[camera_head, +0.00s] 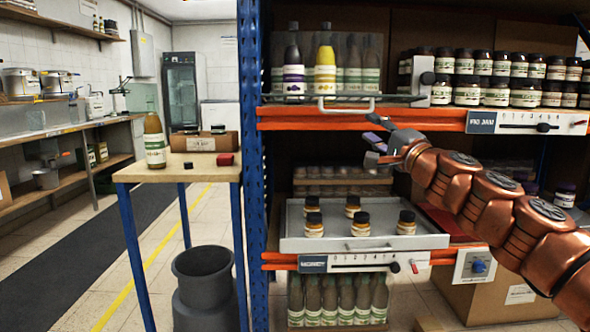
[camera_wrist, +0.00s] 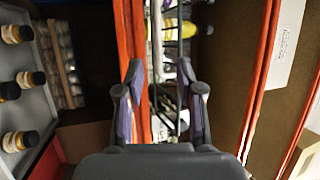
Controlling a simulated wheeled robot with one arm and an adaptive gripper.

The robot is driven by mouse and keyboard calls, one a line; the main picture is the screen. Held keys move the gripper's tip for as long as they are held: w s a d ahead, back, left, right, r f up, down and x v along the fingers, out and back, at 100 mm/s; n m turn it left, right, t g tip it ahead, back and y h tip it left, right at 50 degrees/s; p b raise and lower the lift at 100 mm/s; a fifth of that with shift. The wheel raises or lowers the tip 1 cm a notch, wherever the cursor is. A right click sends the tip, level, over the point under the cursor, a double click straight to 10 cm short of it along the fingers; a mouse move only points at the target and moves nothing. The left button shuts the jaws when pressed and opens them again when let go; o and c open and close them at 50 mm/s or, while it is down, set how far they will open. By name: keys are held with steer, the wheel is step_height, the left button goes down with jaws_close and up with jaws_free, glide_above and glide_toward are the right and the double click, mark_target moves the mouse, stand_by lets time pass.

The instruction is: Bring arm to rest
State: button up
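My gripper (camera_head: 377,141) is at the end of my copper-coloured arm, which reaches in from the right in the head view. It is just in front of the upper orange shelf beam (camera_head: 320,118), above the grey tray. In the wrist view the two fingers of my gripper (camera_wrist: 163,105) stand apart, with purple pads and nothing between them. A wire rack with bottles (camera_wrist: 178,60) shows beyond the fingers.
A grey tray (camera_head: 291,228) with several small dark-lidded jars sits on the lower shelf. Bottles (camera_head: 325,68) and rows of jars stand on the upper shelf. A blue post (camera_head: 250,150) and small table (camera_head: 205,167) with a bottle (camera_head: 154,140) are left.

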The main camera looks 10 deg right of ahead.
steer(key=s+a+r+n+g+y+p, duration=0.25)
steer(key=a+r+n+p, duration=0.2)
steer(key=a+r, duration=0.25)
steer(key=s+a+r+n+g+y+p, duration=0.1)
steer(key=s+a+n+g+p, duration=0.35)
steer(key=s+a+p, duration=0.45)
steer(key=s+a+r+n+g+y+p, duration=0.1)
steer(key=s+a+n+g+y+p, duration=0.1)
steer(key=s+a+n+g+p, duration=0.45)
steer(key=s+a+f+g+h+p, duration=0.25)
steer(key=s+f+h+p, duration=0.3)
steer(key=s+p, duration=0.55)
steer(key=s+d+f+m+g+h+p, duration=0.1)
steer(key=s+d+g+h+p, duration=0.4)
steer(key=s+d+p, duration=0.8)
steer(key=shift+s+f+m+g, duration=0.25)
steer(key=shift+s+m+g, duration=0.3)
steer(key=shift+s, duration=0.3)
